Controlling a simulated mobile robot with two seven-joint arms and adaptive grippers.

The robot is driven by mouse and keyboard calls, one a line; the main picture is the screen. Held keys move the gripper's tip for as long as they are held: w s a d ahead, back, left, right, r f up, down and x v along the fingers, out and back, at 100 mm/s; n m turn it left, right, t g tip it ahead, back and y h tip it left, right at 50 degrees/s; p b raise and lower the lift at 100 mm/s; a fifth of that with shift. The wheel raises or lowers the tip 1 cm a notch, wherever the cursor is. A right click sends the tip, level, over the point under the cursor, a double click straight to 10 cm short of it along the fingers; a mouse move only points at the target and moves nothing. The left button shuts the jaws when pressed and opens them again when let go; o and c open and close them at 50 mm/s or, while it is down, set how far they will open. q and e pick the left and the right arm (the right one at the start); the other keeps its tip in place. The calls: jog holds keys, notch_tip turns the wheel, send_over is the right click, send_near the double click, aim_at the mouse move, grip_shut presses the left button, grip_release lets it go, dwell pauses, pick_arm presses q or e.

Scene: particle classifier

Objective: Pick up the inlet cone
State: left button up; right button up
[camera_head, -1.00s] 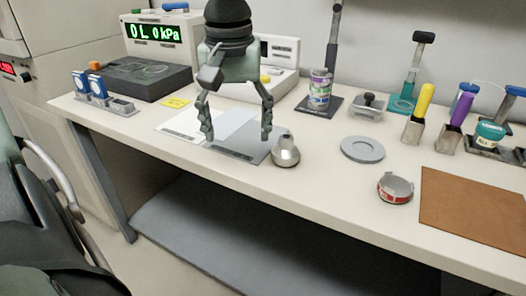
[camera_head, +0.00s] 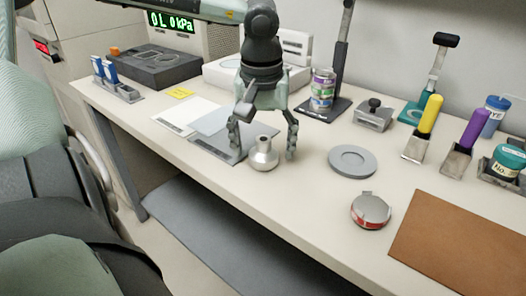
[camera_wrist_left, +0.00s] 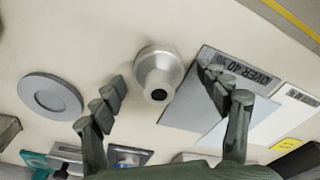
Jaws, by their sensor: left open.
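The inlet cone (camera_head: 263,155) is a small silver metal piece with a wide rounded base and a narrow neck. It stands upright on the table, at the front edge of a grey sheet. My left gripper (camera_head: 262,145) points down over it, open, with one finger on each side in the head view. In the left wrist view the inlet cone (camera_wrist_left: 159,76) shows its dark neck opening between the spread fingertips of the left gripper (camera_wrist_left: 163,88). Whether any finger touches it cannot be told. My right gripper is not in view.
A flat grey ring (camera_head: 352,160) and a red-and-silver round container (camera_head: 370,210) lie to the right, near a brown mat (camera_head: 460,245). Behind stand a can (camera_head: 322,90) and a pressure display (camera_head: 172,22).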

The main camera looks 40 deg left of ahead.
pick_arm(q)
jog(key=c, duration=1.4)
